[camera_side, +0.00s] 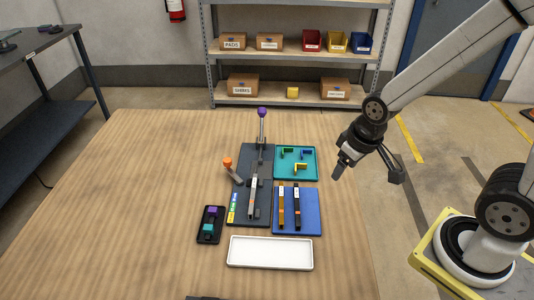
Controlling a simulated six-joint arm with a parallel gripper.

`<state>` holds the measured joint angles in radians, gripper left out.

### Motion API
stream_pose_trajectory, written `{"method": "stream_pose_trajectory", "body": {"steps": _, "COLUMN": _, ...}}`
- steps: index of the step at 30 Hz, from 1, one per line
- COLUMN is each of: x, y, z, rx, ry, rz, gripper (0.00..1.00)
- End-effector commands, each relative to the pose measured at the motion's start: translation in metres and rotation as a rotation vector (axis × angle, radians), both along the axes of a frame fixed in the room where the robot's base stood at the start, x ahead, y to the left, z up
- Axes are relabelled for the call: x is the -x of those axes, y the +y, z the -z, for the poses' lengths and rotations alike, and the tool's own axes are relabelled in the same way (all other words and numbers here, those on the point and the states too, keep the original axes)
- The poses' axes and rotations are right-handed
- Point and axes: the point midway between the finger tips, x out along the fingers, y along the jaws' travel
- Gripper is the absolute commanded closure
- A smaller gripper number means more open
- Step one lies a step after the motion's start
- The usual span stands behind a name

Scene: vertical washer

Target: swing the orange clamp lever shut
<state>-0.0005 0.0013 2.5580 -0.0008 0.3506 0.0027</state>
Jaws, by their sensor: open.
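The orange clamp lever (229,164) has a short orange knob on a grey arm. It leans up and to the left at the left edge of a dark fixture plate (263,212). A taller lever with a purple knob (262,113) stands upright at the back of the same plate. A long grey strip (253,197) lies along the plate's middle. My gripper (338,173) is open and empty, to the right of the plate and well apart from the orange lever. Fine detail at the lever's pivot is too small to tell.
A teal tray (312,174) with small coloured parts and a blue mat (312,228) with two bars lie right of the plate. A white tray (270,266) is in front. A small black tray (219,240) sits front left. The table's left side is clear.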

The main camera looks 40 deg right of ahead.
Motion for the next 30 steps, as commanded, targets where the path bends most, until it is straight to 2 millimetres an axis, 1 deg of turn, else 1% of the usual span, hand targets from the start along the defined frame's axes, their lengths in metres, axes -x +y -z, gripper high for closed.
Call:
{"method": "stream_pose_trajectory", "body": {"steps": 5, "x": -0.012, "y": 0.003, "z": -0.001, "rx": -0.001, "ry": 0.002, "rz": 0.016, "gripper": 0.27}}
{"method": "stream_pose_trajectory", "body": {"steps": 8, "x": -0.028, "y": 0.007, "z": -0.002, "rx": 0.000, "ry": 0.004, "rz": 0.039, "gripper": 0.27}}
{"method": "stream_pose_trajectory", "body": {"steps": 11, "x": -0.050, "y": 0.013, "z": -0.003, "rx": 0.001, "ry": 0.005, "rz": 0.073, "gripper": 0.27}}
{"method": "stream_pose_trajectory", "body": {"steps": 17, "x": -0.104, "y": 0.032, "z": -0.002, "rx": 0.011, "ry": 0.003, "rz": 0.168, "gripper": 0.27}}
{"method": "stream_pose_trajectory", "body": {"steps": 24, "x": -0.167, "y": 0.062, "z": 0.005, "rx": 0.028, "ry": -0.024, "rz": 0.297, "gripper": 0.27}}
{"method": "stream_pose_trajectory", "body": {"steps": 30, "x": -0.213, "y": 0.091, "z": 0.016, "rx": 0.043, "ry": -0.064, "rz": 0.410, "gripper": 0.27}}
